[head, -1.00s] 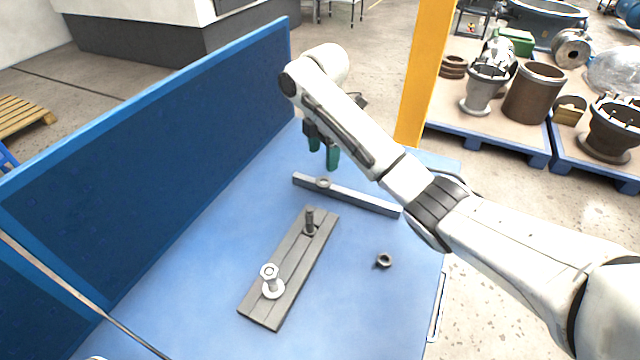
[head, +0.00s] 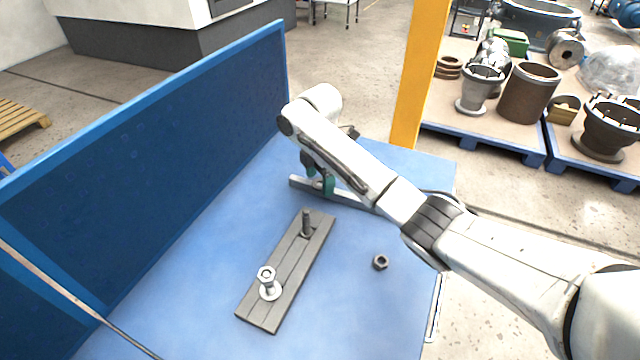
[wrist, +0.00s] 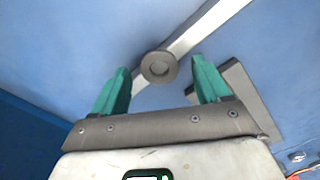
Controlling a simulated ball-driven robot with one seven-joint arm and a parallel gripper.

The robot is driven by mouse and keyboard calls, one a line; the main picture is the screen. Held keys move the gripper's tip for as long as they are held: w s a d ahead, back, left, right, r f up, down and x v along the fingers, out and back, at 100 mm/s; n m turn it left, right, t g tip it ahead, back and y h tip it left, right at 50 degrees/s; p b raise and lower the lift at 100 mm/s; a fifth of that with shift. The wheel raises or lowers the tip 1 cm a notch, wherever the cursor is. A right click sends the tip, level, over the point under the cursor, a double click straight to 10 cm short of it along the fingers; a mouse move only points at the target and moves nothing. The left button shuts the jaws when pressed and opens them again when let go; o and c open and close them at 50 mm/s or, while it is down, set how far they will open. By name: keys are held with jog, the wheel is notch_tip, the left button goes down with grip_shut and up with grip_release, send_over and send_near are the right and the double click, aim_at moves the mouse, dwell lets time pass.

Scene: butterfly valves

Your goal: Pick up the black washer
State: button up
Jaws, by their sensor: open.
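The black washer (wrist: 160,80) looks dark grey in the wrist view. It lies flat on a long grey bar (wrist: 205,26). My gripper (wrist: 160,66) is open, with one green finger on each side of the washer and blue surface showing between fingers and washer. In the head view my gripper (head: 320,186) is low over the left part of the bar (head: 350,197). The washer is hidden behind the fingers there. I cannot tell whether the fingertips touch the bar or the table.
A grooved grey plate (head: 288,268) carries a dark upright stud (head: 307,222) and a light bolt with a washer (head: 268,284). A dark nut (head: 381,262) lies to its right on the blue table (head: 210,265). A blue panel (head: 150,165) stands along the left.

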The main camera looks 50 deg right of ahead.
jog(key=c, duration=1.2)
jog(key=shift+o, duration=0.2)
